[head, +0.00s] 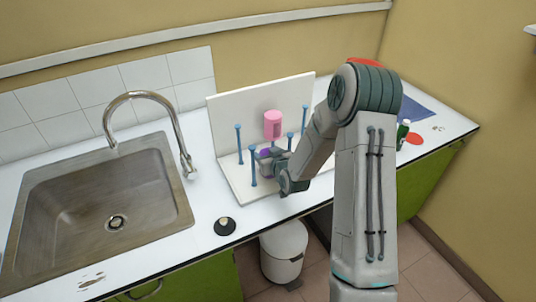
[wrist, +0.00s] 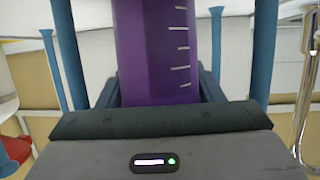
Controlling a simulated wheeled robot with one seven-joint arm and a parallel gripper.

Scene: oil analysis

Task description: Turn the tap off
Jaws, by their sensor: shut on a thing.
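The chrome tap (head: 187,160) stands on the counter at the right of the sink, its curved spout reaching over the basin. No water stream shows under the spout, and the lever's position is too small to tell. What looks like its chrome body also shows at the right edge of the wrist view (wrist: 306,85). My gripper (head: 271,160) is away from the tap, to its right, among the blue pegs of the white rack. It is shut on a purple container with white graduation marks (wrist: 155,50), which looks upright and fills the middle of the wrist view.
The steel sink (head: 60,185) is at the left. The white rack (head: 240,105) has several blue pegs (head: 239,140) around my gripper, with a pink container (head: 272,124) behind. A black round object (head: 225,226) lies near the front edge. A white bin (head: 284,255) stands below.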

